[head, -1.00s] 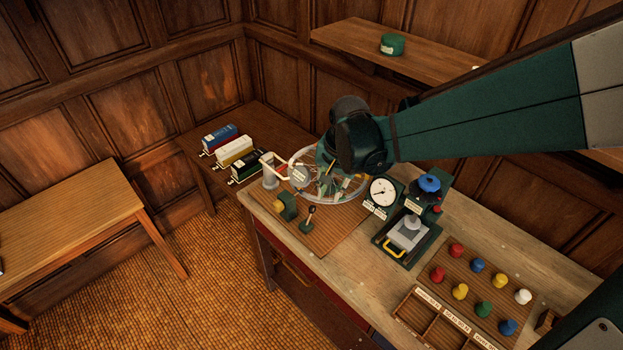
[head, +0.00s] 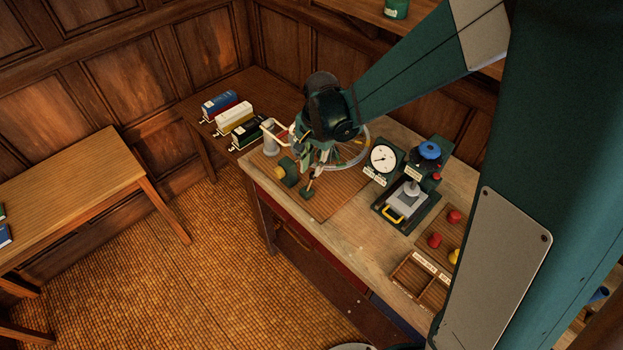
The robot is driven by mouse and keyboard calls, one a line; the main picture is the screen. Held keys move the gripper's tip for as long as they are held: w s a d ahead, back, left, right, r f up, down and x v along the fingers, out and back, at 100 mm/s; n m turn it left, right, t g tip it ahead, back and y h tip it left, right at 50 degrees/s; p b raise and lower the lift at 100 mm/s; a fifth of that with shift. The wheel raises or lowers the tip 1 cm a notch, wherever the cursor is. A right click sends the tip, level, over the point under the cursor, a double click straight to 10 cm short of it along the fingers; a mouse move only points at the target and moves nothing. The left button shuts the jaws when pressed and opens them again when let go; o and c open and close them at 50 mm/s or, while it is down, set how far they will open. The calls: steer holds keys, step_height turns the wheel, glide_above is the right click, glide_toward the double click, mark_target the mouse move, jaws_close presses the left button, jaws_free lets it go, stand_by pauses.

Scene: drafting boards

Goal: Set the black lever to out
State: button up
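The lever (head: 308,188) stands on a brown ribbed board (head: 338,200) near the front left of the workbench. Its small green base and part of its stem show; its black knob is hidden behind my gripper. My gripper (head: 315,168) points down just above the lever, with its fingers close to the top of the stem. I cannot tell whether they touch it or how far apart they are. No out marking can be read.
A green block with a yellow knob (head: 284,166) is close left of the lever. A clear-rimmed wheel (head: 356,156) is behind my gripper. A dial gauge (head: 383,158) and a press with a blue knob (head: 430,150) stand to the right.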

mark_target(312, 175)
steer(key=shift+f, duration=0.1)
steer(key=shift+w+a+f, duration=0.1)
steer(key=shift+a+f, duration=0.05)
steer(key=shift+f, duration=1.75)
steer(key=shift+w+a+f, duration=0.1)
steer(key=shift+f, duration=1.75)
jaws_close()
